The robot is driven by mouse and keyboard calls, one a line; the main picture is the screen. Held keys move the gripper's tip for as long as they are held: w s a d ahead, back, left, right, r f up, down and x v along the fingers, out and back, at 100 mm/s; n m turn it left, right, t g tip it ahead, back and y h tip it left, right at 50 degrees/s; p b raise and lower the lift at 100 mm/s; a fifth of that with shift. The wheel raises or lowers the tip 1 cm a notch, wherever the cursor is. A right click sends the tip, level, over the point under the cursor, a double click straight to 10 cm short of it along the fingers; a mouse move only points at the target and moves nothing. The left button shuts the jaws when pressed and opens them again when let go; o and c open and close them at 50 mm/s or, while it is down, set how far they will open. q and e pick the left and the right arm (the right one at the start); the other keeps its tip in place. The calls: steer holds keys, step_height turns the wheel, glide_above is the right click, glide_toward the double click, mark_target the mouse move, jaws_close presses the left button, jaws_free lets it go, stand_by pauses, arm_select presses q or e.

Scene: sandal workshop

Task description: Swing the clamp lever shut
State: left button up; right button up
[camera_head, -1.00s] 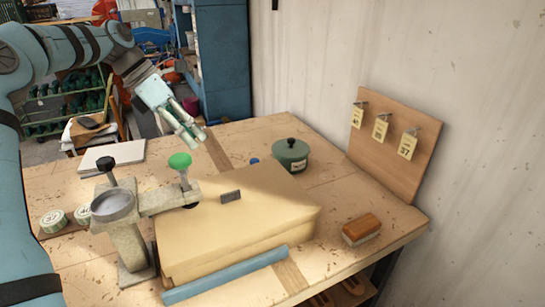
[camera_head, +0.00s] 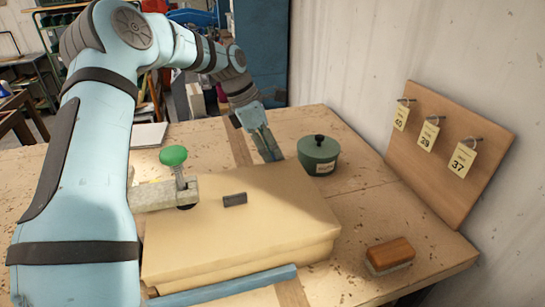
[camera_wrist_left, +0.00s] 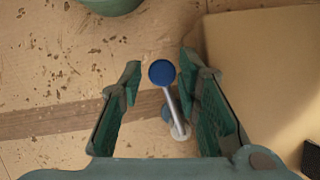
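In the left wrist view a lever with a round blue knob (camera_wrist_left: 161,72) and a metal rod (camera_wrist_left: 173,106) stands over the table. My left gripper (camera_wrist_left: 160,66) is open, one finger on each side of the lever, with gaps showing on both sides. In the head view this gripper (camera_head: 270,150) points down behind the pale foam block (camera_head: 250,215) and hides the lever. A metal clamp arm (camera_head: 160,196) with a green knob (camera_head: 173,156) reaches over the block's left part. My left arm hides the rest of that clamp. My right gripper is not in view.
A green lidded pot (camera_head: 318,157) stands close to the right of my gripper. A wooden brush (camera_head: 389,254) lies at the right. A tag board (camera_head: 450,150) leans on the wall. A blue strip (camera_head: 220,287) runs along the block's front.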

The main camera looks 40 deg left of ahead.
arm_select(q)
steer(key=shift+w+d+f, duration=0.15)
steer(key=shift+f, duration=0.55)
steer(key=shift+s+r, duration=0.15)
steer(key=shift+s, duration=0.05)
jaws_close()
